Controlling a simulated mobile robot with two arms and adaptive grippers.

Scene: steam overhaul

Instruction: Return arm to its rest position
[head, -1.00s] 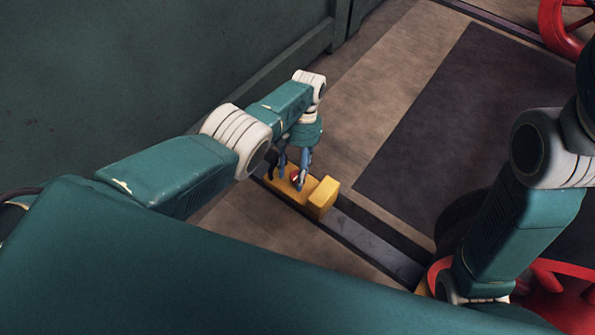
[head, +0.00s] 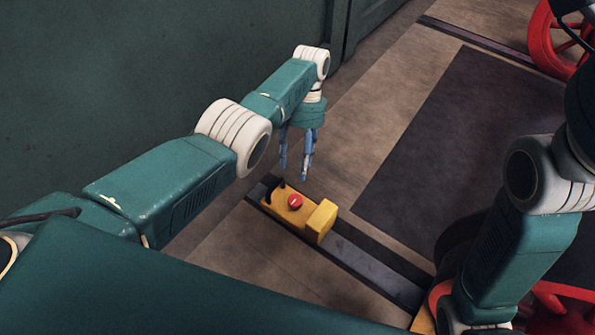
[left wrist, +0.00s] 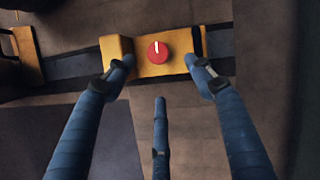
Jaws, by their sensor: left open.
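My left gripper (head: 295,170) hangs at the end of my left arm, fingers pointing down, just behind and above a yellow box (head: 282,207) in the head view. Its fingers are open and empty. The box has a red round knob (head: 295,201) on top and a dark upright piece (head: 271,189) at its left end. In the left wrist view the spread fingers (left wrist: 160,80) frame the box (left wrist: 148,70) and its red knob (left wrist: 158,51). The knob bears a white mark there. My right arm shows at the right of the head view, but its gripper is hidden.
The box sits on a dark rail strip (head: 365,262) in the floor. A green wall (head: 130,70) stands behind my left arm. A red wheel (head: 550,40) is at the top right. The dark floor panel (head: 450,140) is clear at its middle.

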